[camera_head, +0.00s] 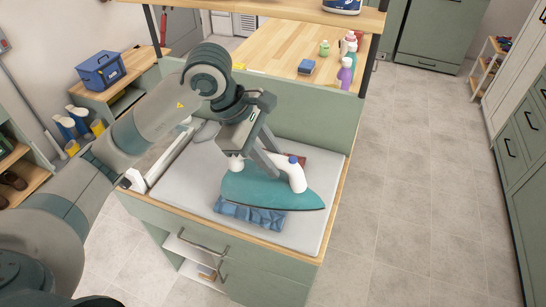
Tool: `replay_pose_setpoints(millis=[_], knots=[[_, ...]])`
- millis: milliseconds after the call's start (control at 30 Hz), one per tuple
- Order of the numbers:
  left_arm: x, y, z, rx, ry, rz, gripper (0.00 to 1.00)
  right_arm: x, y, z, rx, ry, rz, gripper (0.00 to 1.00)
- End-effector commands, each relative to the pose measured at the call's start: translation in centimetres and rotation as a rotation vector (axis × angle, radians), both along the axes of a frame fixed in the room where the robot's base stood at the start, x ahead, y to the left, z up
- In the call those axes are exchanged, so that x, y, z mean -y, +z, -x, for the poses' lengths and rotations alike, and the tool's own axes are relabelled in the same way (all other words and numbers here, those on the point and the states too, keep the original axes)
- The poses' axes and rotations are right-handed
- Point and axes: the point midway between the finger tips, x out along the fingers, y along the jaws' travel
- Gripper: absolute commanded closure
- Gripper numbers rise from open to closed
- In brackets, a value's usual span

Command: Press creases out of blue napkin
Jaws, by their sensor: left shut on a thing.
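A blue napkin (250,216) lies on the light grey padded top (312,232) of a green cabinet, and it looks wrinkled. A teal and white iron (262,192) is over the napkin and covers its back part. Whether its plate touches the cloth cannot be told. My right gripper is not in view.
A dark reddish thing (318,162) lies behind the iron, partly hidden. A wooden counter (285,45) at the back holds a blue block (306,67) and several bottles (347,72). Open tiled floor (410,200) is on the right.

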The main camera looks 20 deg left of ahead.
Motion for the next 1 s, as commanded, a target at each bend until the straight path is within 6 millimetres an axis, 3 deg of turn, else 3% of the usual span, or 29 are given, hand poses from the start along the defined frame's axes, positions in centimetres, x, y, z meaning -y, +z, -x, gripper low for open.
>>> replay_pose_setpoints(millis=[567, 1000], knots=[[0.0, -0.3, -0.1, 0.003, 0.000, 0.003, 1.00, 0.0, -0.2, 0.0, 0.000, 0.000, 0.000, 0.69], [0.0, -3.6, 0.0, 0.003, 0.001, 0.003, 1.00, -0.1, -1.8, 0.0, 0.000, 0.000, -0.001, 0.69]])
